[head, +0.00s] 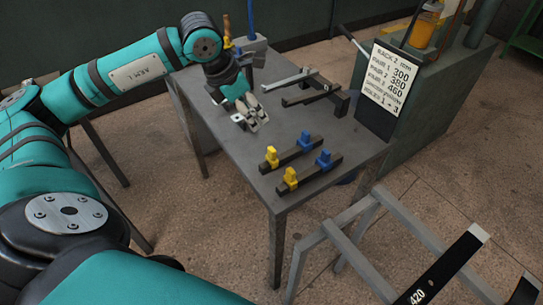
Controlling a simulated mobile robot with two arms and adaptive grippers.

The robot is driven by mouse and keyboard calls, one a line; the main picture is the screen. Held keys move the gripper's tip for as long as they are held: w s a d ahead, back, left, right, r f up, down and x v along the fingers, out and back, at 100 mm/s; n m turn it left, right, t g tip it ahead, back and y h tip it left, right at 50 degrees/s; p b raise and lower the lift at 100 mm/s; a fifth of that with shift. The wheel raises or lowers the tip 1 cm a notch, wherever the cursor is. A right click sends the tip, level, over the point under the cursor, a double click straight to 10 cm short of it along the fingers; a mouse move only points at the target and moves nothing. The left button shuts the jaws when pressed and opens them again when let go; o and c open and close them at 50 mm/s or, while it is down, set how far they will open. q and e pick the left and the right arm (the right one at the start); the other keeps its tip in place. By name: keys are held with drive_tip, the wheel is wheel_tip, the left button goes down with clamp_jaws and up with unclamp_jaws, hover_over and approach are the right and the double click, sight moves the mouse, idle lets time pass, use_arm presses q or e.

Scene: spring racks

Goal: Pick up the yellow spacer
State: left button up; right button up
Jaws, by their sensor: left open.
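Two yellow spacers sit on the grey table (225,150): one (271,157) on the left end of the farther dark bar, the other (290,178) on the left end of the nearer dark bar. A blue piece sits on each bar too, one (304,139) farther and one (323,160) nearer. My left gripper (252,122) is above the table, pointing down, open with nothing visible in it. It is beyond the yellow spacers and slightly left of them, apart from both. My right gripper is out of view.
A dark forked bracket (330,92) stands on the table right of my gripper. A white sign (390,78) on a dark panel lists pair sizes and yellow spacers. A grey frame (355,240) with dark bars marked 420 stands at lower right. The table's near left part is clear.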

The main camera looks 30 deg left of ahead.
use_arm(q)
drive_tip(key=p, duration=0.3)
approach(272, 149)
drive_tip(key=x, duration=0.5)
drive_tip(key=shift+w+a+r, duration=0.1)
drive_tip(key=shift+w, duration=0.3)
drive_tip(key=shift+f, duration=0.3)
drive_tip(key=x, duration=0.1)
drive_tip(key=p+x, duration=0.1)
drive_tip(key=x, duration=0.1)
drive_tip(key=shift+s+d+f, duration=0.2)
drive_tip(key=shift+f, duration=0.15)
drive_tip(key=shift+w+f, duration=0.15)
drive_tip(key=shift+f, duration=0.35)
drive_tip(key=c, duration=1)
drive_tip(key=shift+o, duration=0.2)
drive_tip(key=shift+r, duration=0.1)
